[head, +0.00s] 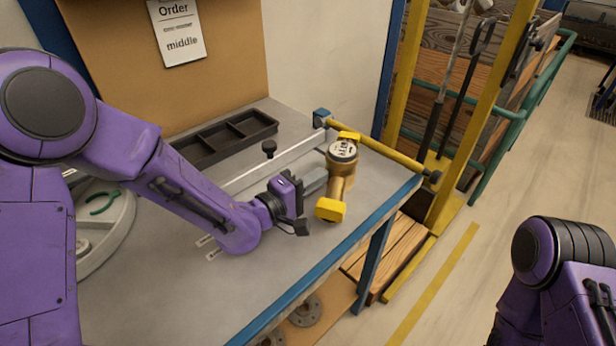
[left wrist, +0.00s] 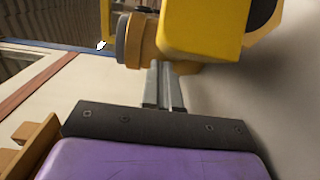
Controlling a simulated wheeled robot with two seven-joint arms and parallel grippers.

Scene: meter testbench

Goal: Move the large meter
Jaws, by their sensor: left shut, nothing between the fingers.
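The large meter (head: 342,172) is brass-coloured with a round white dial and yellow end caps. It lies near the right end of the grey bench top. My left gripper (head: 322,181) is right beside it, on its left side, with its fingers shut and nothing between them. In the left wrist view the shut fingers (left wrist: 163,88) point at the meter's brass body, just under a large yellow cap (left wrist: 203,30). I cannot tell whether the fingertips touch the meter. My right arm shows at the lower right, but its gripper is out of view.
The bench (head: 290,240) has a blue front edge. A black divided tray (head: 225,138) stands at the back, and a round pale dish (head: 105,225) lies at the left. A yellow bar (head: 390,156) runs along the bench's right end. The bench front is clear.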

